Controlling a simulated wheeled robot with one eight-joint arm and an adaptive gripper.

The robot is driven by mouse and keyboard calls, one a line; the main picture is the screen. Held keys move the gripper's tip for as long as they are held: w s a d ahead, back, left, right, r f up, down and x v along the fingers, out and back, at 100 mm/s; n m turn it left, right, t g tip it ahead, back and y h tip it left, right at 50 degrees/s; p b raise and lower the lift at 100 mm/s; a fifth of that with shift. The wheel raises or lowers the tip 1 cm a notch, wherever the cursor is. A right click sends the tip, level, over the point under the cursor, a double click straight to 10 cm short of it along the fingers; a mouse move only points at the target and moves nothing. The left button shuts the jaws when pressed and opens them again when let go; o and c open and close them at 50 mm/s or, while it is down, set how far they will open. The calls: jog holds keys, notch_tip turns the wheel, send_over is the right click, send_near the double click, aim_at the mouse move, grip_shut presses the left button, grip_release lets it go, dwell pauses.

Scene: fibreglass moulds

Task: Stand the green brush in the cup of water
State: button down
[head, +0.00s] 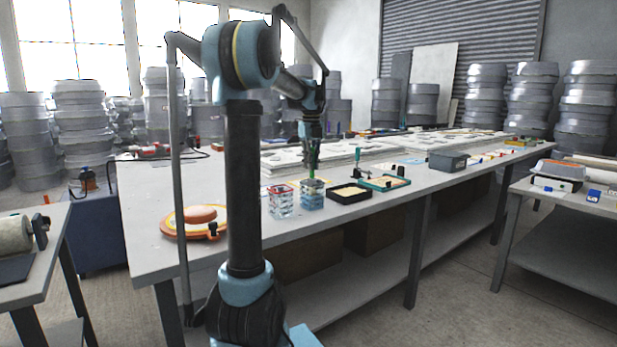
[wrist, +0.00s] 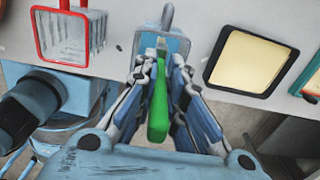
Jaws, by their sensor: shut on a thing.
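My gripper (wrist: 160,75) is shut on the green brush (wrist: 158,112), which points away from the wrist camera. In the head view the brush (head: 312,163) hangs roughly upright, directly above a blue-tinted clear cup (head: 312,201). In the wrist view the brush's far end overlaps the mouth of this blue-rimmed cup (wrist: 180,46). I cannot tell whether the tip is inside the rim or just above it.
A red-rimmed clear cup (head: 282,204) stands close to the left. A black tray with a cream filling (head: 350,195) lies to the right, with a teal-framed tray (head: 384,183) beyond. An orange disc-shaped item (head: 195,221) is at the left. The table's front edge is near.

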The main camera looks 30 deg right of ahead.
aim_at(311, 178)
jog(key=shift+f, duration=2.3)
jog(key=c, duration=1.7)
grip_release()
jog(key=shift+o, duration=0.2)
notch_tip(311, 178, up, 12)
jog(key=shift+r, duration=0.1)
